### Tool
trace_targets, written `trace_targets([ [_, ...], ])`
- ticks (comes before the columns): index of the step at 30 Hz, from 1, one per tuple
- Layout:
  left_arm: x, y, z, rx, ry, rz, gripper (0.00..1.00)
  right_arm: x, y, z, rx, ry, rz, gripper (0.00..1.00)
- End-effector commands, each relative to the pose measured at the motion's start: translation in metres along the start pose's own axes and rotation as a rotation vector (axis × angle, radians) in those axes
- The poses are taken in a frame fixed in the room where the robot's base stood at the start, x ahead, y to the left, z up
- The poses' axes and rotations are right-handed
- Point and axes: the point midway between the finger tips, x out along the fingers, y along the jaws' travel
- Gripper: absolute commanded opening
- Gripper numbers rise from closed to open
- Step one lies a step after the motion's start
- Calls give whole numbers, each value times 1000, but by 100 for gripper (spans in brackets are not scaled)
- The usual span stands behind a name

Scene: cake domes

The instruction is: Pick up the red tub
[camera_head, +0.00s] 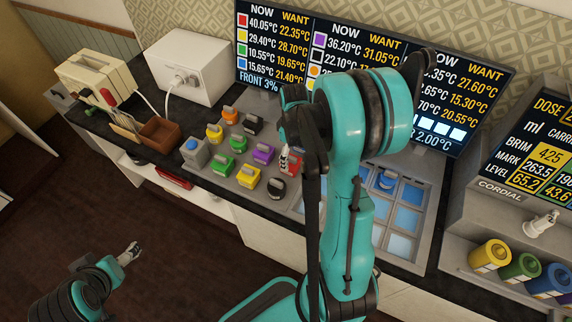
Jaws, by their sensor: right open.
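My left gripper (130,253) is at the lower left over the dark floor, away from the counter. Its fingers are too small to read.
The purple tub (264,153) and a black tub (276,189) stand close beside the red one. Several other tubs crowd to the left. A blue-lit panel (408,218) lies to the right. Display screens (285,55) stand behind. A brown box (160,133) is at left.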

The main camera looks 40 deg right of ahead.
Motion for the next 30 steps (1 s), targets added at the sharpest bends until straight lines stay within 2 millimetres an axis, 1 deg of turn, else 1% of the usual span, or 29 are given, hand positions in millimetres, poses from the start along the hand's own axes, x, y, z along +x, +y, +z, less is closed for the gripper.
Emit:
trace_targets([
  [5,9,0,6,0,0,0,76,22,1,-4,0,1,1,78],
  [7,13,0,9,0,0,0,76,34,1,-7,0,1,1,78],
  [10,16,0,12,0,0,0,76,48,1,-6,1,1,1,78],
  [12,17,0,12,0,0,0,76,51,1,-6,1,1,1,78],
  [17,16,0,11,0,0,0,76,50,1,-6,1,1,1,78],
  [18,16,0,11,0,0,0,76,50,1,-6,1,1,1,75],
  [20,16,0,11,0,0,0,76,50,1,-6,1,1,1,59],
  [21,16,0,11,0,0,0,76,50,1,-6,1,1,1,49],
  [23,16,0,11,0,0,0,76,50,1,-6,1,1,1,33],
  [24,16,0,11,0,0,0,76,50,1,-6,1,1,1,22],
  [25,16,0,11,0,0,0,76,50,1,-6,1,1,1,17],
  [30,16,0,11,0,0,0,76,50,1,-6,1,1,1,17],
])
